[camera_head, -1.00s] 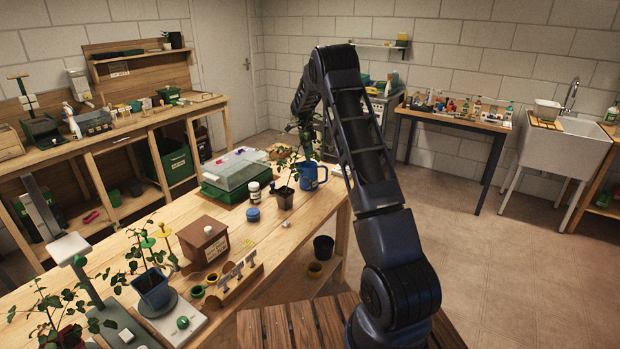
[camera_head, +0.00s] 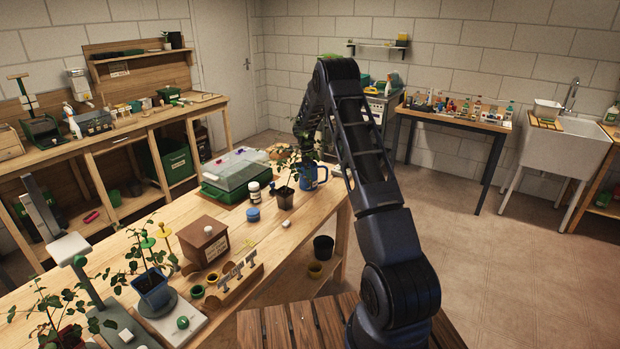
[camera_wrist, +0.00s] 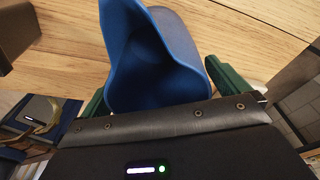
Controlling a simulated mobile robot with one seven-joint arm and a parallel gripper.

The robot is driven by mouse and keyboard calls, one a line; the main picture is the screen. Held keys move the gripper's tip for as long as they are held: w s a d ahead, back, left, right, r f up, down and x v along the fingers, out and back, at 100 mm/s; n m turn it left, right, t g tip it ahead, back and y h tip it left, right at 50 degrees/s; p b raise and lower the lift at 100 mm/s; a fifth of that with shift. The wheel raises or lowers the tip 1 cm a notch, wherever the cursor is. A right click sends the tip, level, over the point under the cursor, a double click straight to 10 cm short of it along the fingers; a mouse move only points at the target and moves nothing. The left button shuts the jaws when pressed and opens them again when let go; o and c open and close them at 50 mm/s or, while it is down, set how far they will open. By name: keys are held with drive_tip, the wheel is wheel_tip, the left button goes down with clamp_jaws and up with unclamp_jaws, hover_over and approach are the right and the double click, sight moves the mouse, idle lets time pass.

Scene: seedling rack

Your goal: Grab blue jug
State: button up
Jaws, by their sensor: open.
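The blue jug (camera_head: 311,181) stands at the far right end of the wooden workbench, partly hidden by my gripper (camera_head: 305,158) just above it. In the wrist view the jug (camera_wrist: 150,50) fills the top middle, its open mouth and spout towards the camera. The green fingers of my gripper (camera_wrist: 163,90) are apart, one on each side of the jug's lower visible part. The right finger looks close to the jug's side; I cannot tell if either finger touches it.
A potted seedling (camera_head: 285,198) stands just left of the jug, with a white dark-capped bottle (camera_head: 254,192) and a clear-lidded green tray (camera_head: 222,188) further left. The bench's right edge is close to the jug. A dark brown thing (camera_wrist: 15,35) is at the wrist view's upper left.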

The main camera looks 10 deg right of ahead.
drive_tip(key=c, duration=1)
drive_tip(key=shift+r, duration=0.1)
